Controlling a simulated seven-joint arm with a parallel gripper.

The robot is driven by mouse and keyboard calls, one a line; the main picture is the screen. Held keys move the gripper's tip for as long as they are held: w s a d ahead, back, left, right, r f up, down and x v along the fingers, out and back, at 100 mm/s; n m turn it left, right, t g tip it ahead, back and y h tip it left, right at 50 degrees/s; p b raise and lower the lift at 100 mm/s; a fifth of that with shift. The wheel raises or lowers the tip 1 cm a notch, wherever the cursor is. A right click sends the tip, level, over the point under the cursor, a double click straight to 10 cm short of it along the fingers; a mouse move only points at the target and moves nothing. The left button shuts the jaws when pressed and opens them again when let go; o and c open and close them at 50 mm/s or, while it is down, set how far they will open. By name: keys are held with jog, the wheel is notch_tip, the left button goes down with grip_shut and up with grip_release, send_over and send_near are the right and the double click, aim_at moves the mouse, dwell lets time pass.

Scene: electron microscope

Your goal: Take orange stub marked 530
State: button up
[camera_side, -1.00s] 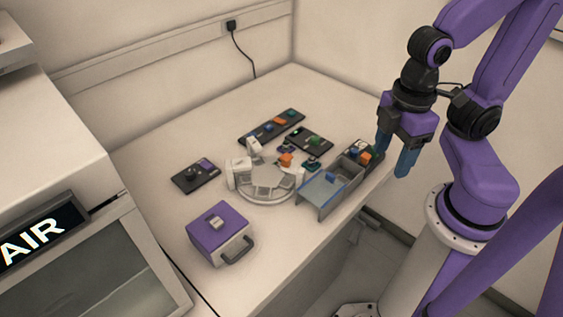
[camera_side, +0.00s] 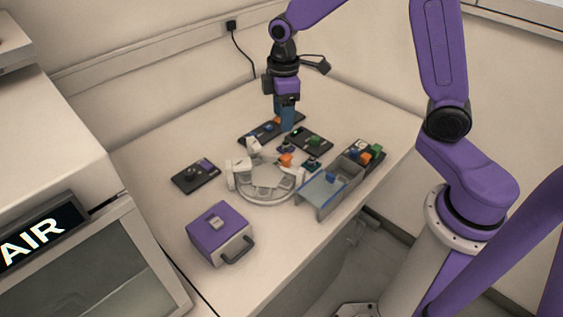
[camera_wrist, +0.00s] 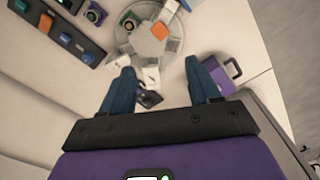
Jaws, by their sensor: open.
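Several orange stubs are in view, and no number can be read on any of them. One orange stub (camera_wrist: 45,23) sits in the long black rack (camera_wrist: 70,29) at the back, between green and blue stubs. In the side view the rack (camera_side: 250,137) is partly hidden by my gripper. Another orange stub (camera_side: 286,160) is at the round white holder (camera_side: 265,196); it also shows in the wrist view (camera_wrist: 160,30). A third (camera_side: 365,158) is in the right-hand rack. My gripper (camera_side: 287,129) is open and empty, pointing down above or near the back rack; exact height is unclear.
A black holder with a green stub (camera_side: 314,141) lies right of the back rack. A grey clear-topped tray (camera_side: 322,197) stands at the table's right edge. A purple case (camera_side: 214,236) and black plate (camera_side: 190,178) are at left.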

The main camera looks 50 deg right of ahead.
jog(key=w+d+f, duration=0.2)
jog(key=w+d, duration=0.2)
jog(key=w, duration=0.1)
send_over(279, 160)
notch_tip(279, 160, down, 13)
jog(key=f, duration=0.3)
jog(key=shift+s+d+f, duration=0.2)
jog(key=shift+d+f, duration=0.15)
jog(key=shift+f, duration=0.75)
jog(key=c, duration=1.1)
